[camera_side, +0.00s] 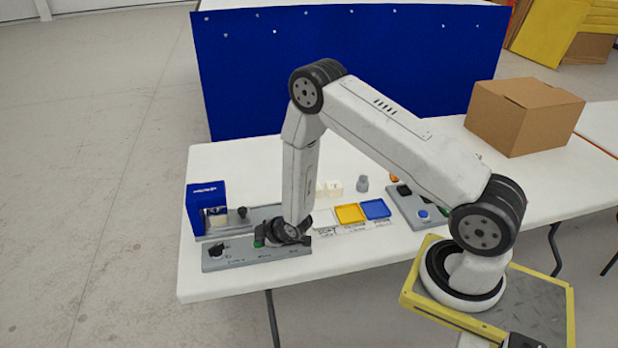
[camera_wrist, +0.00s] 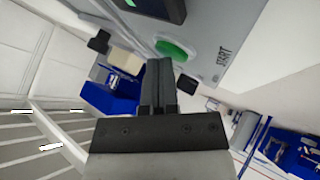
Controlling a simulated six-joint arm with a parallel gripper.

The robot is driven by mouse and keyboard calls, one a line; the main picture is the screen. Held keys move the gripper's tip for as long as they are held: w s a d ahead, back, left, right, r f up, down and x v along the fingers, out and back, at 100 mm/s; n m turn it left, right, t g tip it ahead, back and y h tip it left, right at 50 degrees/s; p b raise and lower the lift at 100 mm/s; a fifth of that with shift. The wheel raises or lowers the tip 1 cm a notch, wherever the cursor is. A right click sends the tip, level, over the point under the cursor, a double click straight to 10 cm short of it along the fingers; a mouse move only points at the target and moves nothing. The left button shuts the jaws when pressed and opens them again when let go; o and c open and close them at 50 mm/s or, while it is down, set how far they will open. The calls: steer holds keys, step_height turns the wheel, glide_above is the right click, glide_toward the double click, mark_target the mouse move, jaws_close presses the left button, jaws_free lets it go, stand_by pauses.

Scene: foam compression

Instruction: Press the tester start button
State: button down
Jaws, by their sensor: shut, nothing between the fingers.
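The green start button (camera_wrist: 175,49) sits on a grey control panel (camera_wrist: 212,55) beside the printed word START in the wrist view. My gripper (camera_wrist: 159,66) is shut and empty, with its dark fingertips right beside the button's edge in that picture. I cannot tell whether they touch it. In the side view, the panel (camera_side: 230,264) lies at the front left of the table, and my wrist hangs low over its right part. A bit of green (camera_side: 259,241) shows next to my wrist. The blue tester (camera_side: 206,208) stands behind the panel, with a light block in its opening.
Black knobs stand on the panel (camera_side: 217,251) and near the tester (camera_side: 242,212). Yellow (camera_side: 349,214) and blue (camera_side: 375,209) trays lie to the right, with a grey weight-like piece (camera_side: 362,184) behind. A cardboard box (camera_side: 524,115) stands at the back right.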

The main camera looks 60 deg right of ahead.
steer(key=shift+f, duration=0.1)
stand_by(0.4)
steer(key=shift+r, duration=0.95)
